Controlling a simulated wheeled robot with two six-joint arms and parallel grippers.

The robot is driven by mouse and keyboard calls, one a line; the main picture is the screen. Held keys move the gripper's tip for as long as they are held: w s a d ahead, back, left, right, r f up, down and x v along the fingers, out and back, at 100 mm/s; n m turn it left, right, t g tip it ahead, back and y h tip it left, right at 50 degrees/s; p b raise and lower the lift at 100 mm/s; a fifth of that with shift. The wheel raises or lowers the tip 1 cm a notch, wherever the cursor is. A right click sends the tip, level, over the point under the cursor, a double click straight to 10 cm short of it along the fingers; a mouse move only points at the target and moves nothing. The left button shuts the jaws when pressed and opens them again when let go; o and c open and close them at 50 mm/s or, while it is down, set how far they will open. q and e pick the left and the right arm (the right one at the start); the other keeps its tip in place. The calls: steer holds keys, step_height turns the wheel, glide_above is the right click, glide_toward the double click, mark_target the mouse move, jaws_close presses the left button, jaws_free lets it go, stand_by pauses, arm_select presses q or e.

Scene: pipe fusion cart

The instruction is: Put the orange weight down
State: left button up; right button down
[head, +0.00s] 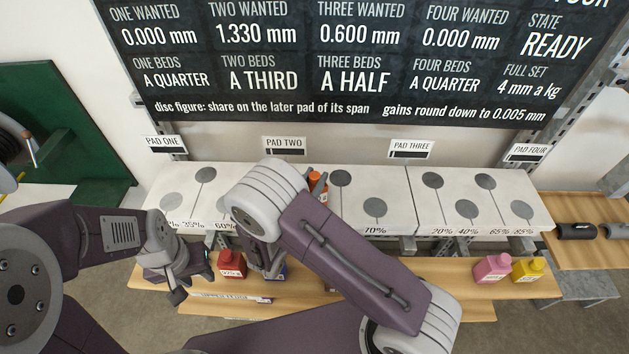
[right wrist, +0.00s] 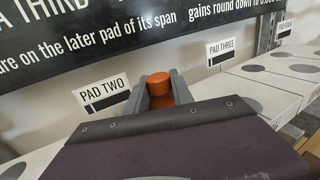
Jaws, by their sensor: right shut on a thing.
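The orange weight (head: 318,186) is partly hidden behind my right arm in the head view. In the right wrist view the orange weight (right wrist: 158,83) sits between the two grey fingers of my right gripper (right wrist: 162,92), which is shut on it. In the head view my right gripper (head: 316,180) is at the white pads, near the pad two label. I cannot tell whether the weight touches a pad. My left gripper (head: 190,286) is empty, its fingers apart, above the wooden shelf left of the red weight (head: 231,264).
White pads (head: 395,185) with grey discs and percent marks run below the wall display (head: 330,60). A blue weight (head: 281,271) is half hidden by my right arm. Pink (head: 492,268) and yellow (head: 528,270) weights stand on the wooden shelf (head: 455,290) at right.

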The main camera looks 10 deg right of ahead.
steer(key=shift+w+f, duration=0.1)
steer(key=shift+f, duration=0.55)
steer(key=shift+f, duration=0.2)
steer(key=c, duration=1.1)
jaws_free()
